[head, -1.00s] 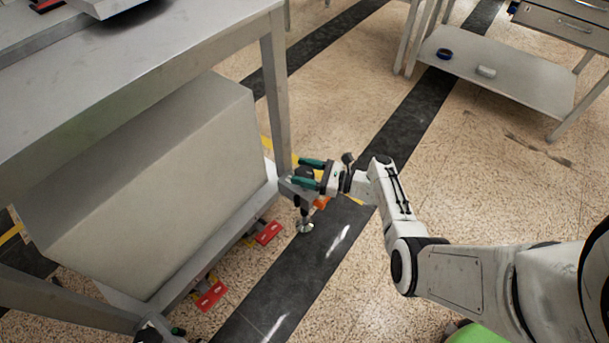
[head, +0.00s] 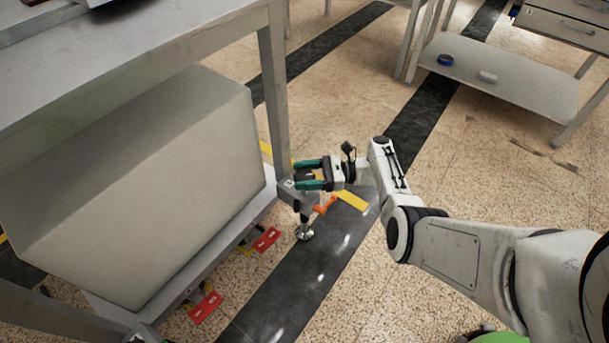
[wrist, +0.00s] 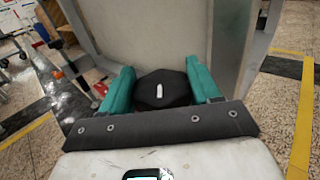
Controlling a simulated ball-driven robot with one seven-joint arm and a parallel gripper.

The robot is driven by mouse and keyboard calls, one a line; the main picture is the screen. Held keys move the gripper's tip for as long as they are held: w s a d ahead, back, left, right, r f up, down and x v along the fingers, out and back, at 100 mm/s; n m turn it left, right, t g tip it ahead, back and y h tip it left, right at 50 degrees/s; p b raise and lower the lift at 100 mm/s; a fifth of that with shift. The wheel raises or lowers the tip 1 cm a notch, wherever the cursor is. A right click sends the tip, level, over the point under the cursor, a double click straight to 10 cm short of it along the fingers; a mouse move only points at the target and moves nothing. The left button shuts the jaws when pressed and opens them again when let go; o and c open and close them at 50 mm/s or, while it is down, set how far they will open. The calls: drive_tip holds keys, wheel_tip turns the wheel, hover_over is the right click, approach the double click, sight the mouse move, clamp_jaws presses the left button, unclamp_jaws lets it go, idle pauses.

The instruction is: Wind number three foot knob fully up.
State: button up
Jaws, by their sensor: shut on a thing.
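My gripper (head: 310,174) is at the near corner foot of the gantry frame, beside the table leg. In the wrist view its teal fingers (wrist: 160,90) are on either side of a black knob (wrist: 163,79) with a white mark on its top, and they are shut on it. In the head view the knob is mostly hidden by the fingers. Below it the foot's metal pad (head: 305,234) rests on or near the dark floor stripe. An orange lever (head: 326,205) sticks out beside the foot.
A large grey box (head: 135,190) sits on the low frame under the table (head: 150,65). Red pedals (head: 266,240) stick out along the frame's near side. A shelf bench (head: 500,85) stands at the back right.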

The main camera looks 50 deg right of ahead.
drive_tip(key=o, duration=1)
drive_tip(key=shift+d, duration=0.1)
drive_tip(key=v, duration=1)
drive_tip(key=shift+s+d, duration=0.15)
drive_tip(key=shift+s, duration=0.1)
